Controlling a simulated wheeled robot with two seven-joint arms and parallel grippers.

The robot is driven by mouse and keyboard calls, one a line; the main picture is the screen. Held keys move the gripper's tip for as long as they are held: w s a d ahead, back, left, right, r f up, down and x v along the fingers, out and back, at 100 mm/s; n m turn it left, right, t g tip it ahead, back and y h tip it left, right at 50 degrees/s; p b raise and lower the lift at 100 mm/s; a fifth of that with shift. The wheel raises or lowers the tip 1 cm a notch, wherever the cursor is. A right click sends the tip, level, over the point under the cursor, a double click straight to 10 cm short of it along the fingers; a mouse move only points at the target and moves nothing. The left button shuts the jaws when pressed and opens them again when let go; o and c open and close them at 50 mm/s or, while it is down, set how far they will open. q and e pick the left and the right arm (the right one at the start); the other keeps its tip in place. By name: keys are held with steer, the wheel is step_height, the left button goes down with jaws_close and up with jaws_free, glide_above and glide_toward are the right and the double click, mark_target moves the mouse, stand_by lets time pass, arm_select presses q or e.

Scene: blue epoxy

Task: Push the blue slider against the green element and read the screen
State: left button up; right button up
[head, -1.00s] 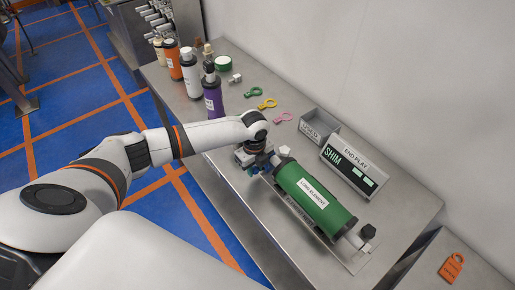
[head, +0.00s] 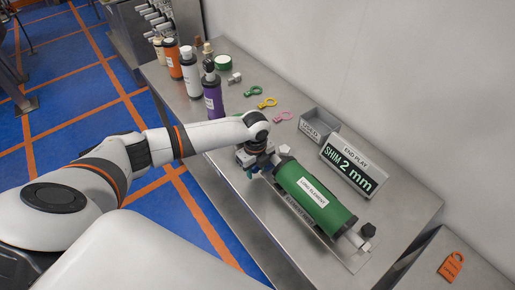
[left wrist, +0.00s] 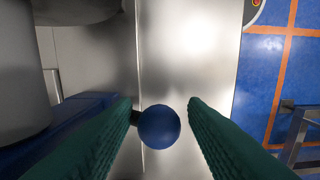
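The green element (head: 312,197), labelled as a long element, lies on a cradle on the steel bench. The end play screen (head: 352,170) behind it reads "SHIM 2 mm". My left gripper (head: 256,170) is down at the element's near-left end, over the slider, which it mostly hides in the head view. In the left wrist view, the slider's round blue knob (left wrist: 160,126) sits between the two green fingers (left wrist: 160,105), with a narrow gap seen on both sides. A blue block (left wrist: 85,112) shows beside the left finger. My right gripper is not in view.
A grey bin (head: 317,124) stands left of the screen. Pink (head: 282,117), yellow (head: 267,103) and green (head: 254,91) ring tags lie behind the gripper. Bottles, including a purple one (head: 213,98), stand at the bench's far left. An orange tag (head: 452,267) lies at right.

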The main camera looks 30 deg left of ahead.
arm_select(q)
steer(key=shift+o, duration=0.7)
steer(key=shift+r, duration=0.1)
steer(key=shift+r, duration=0.1)
step_height(320, 180, up, 7)
steer(key=p, duration=0.7)
steer(key=shift+a, duration=0.15)
steer(key=shift+w+r+b, duration=0.15)
steer(key=shift+r+b, duration=0.15)
steer(key=shift+r, duration=0.15)
step_height(320, 180, up, 11)
steer(key=b, duration=0.3)
